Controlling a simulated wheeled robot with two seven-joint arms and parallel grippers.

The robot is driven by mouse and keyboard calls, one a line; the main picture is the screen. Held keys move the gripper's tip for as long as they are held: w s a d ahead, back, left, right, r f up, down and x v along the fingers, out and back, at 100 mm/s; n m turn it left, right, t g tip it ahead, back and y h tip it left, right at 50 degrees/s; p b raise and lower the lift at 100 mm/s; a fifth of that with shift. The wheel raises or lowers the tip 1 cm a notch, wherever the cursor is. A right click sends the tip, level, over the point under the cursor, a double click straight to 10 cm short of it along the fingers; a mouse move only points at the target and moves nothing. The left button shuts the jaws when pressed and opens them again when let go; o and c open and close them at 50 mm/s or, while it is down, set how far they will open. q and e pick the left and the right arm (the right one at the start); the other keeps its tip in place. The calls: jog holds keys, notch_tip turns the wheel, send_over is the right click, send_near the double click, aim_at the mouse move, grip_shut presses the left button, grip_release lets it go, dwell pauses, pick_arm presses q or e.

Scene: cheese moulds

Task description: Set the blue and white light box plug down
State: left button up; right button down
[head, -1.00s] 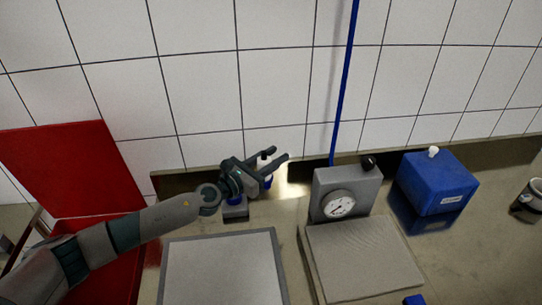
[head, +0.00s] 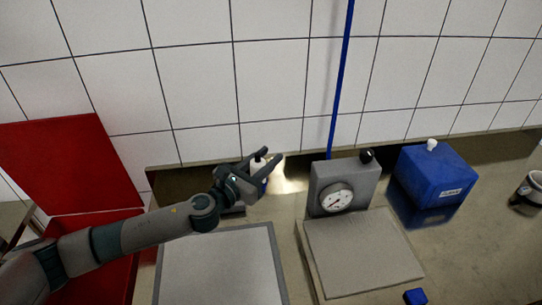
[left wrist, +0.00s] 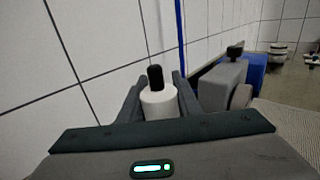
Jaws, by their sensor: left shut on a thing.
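The light box plug (left wrist: 160,104) shows in the left wrist view as a white cylinder with a black top, standing between the fingers. In the head view only a small part of the plug (head: 258,164) shows, pale with a little blue and dark at the top. My left gripper (head: 272,158) is shut on it, close to the tiled wall at the back of the bench. The fingers (left wrist: 157,90) flank the plug in the left wrist view. The plug's lower end is hidden, so I cannot tell whether it touches anything. My right gripper is not in view.
A grey box with a dial (head: 345,184) stands right of the gripper, with a blue box (head: 434,178) beyond it. A pale plate (head: 218,268) and a ribbed plate (head: 360,255) lie in front. A red open container (head: 72,165) stands left. A blue cable (head: 340,80) runs up the wall.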

pick_arm(q)
jog(key=s+a+f+n+t+y+b, duration=0.3)
jog(key=s+a+n+y+b, duration=0.3)
jog(key=s+a+y, duration=0.4)
jog(key=s+a+n, duration=0.1)
jog(key=s+a, duration=0.5)
jog(key=a, duration=0.1)
jog(key=shift+f, duration=0.35)
